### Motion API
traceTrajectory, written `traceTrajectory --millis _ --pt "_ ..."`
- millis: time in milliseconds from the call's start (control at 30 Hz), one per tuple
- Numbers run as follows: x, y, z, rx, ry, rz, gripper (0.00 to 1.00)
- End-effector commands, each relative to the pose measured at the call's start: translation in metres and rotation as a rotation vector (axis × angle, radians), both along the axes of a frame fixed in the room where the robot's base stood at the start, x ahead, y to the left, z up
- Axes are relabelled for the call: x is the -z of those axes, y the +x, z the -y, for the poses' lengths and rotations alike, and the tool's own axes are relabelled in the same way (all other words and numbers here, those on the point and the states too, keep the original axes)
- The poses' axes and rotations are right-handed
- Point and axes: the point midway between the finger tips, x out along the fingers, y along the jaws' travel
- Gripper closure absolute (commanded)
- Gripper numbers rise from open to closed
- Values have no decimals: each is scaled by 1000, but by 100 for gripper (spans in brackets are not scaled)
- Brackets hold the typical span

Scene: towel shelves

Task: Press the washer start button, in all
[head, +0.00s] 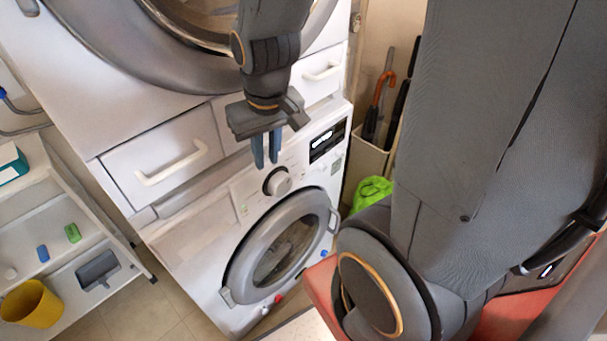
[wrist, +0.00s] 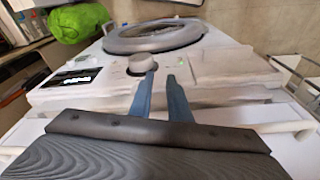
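The white washer (head: 188,262) stands below a second front-loading machine, with its grey round door (head: 240,268) shut. Its control panel has a round dial (head: 279,183) and a dark display (head: 328,141); both the dial (wrist: 142,65) and display (wrist: 75,78) also show in the wrist view. I cannot surely pick out the start button among the small panel marks. My gripper (head: 266,165) points down in front of the panel, just above the dial. Its two blue fingers (wrist: 161,76) are slightly apart with nothing between them. I cannot tell whether they touch the panel.
White drawers with handles (head: 172,168) sit between the machines, close behind my gripper. A white shelf rack (head: 72,228) with a yellow bucket (head: 32,305) stands at left. A green bag (head: 371,190) and an umbrella bin (head: 366,158) are right of the washer.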

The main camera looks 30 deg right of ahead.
Motion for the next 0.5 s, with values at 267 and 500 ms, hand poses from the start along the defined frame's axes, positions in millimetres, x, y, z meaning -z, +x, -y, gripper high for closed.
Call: traceTrajectory --millis 267,500 --pt "0 0 0 0 0 0 100" --pt "0 0 0 0 0 0 100"
